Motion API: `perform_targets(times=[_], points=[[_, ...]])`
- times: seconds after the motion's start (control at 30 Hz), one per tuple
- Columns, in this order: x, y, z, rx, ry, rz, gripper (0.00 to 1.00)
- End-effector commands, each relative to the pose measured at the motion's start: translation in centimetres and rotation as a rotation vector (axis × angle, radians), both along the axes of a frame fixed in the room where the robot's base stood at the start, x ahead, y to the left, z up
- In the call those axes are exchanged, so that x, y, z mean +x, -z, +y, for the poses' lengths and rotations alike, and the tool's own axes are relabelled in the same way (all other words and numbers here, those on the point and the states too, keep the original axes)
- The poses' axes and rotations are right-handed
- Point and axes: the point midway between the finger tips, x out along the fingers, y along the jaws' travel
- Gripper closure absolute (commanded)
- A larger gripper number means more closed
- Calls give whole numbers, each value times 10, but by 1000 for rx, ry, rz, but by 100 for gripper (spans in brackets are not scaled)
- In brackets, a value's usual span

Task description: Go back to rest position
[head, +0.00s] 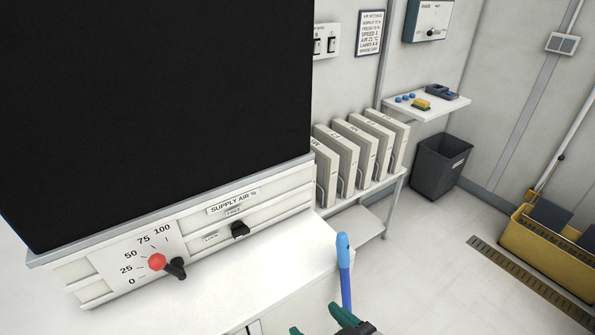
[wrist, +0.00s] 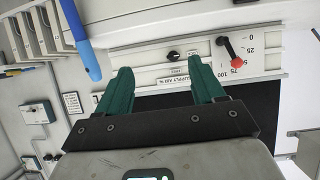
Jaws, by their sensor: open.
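My gripper (head: 320,323) is at the bottom edge of the head view, with only its green fingertips and a dark part showing. In the wrist view my gripper (wrist: 160,68) has its two green fingers spread wide apart, with nothing between them. It faces the supply air panel (head: 205,213), which also shows in the wrist view (wrist: 135,58). No contact with the panel shows.
The panel has a red-tipped lever (head: 157,262) by a 0 to 100 scale and a black lock/free knob (head: 240,230). A blue handle (head: 344,268) stands close to my gripper. Binders (head: 357,150), a grey bin (head: 440,165) and a yellow cart (head: 545,248) are right.

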Motion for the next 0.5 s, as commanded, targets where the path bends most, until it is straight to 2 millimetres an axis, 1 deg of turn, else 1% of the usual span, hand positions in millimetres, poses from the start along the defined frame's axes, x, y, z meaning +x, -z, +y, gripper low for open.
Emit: perform_targets(times=[0.2, 0.33, 0.43, 0.5], points=[[-4, 27, -29, -46, 61, 95, 32], [-11, 50, -54, -83, 114, 182, 32], [-21, 72, -79, -115, 168, 268, 32], [-31, 89, -99, -141, 211, 342, 32]])
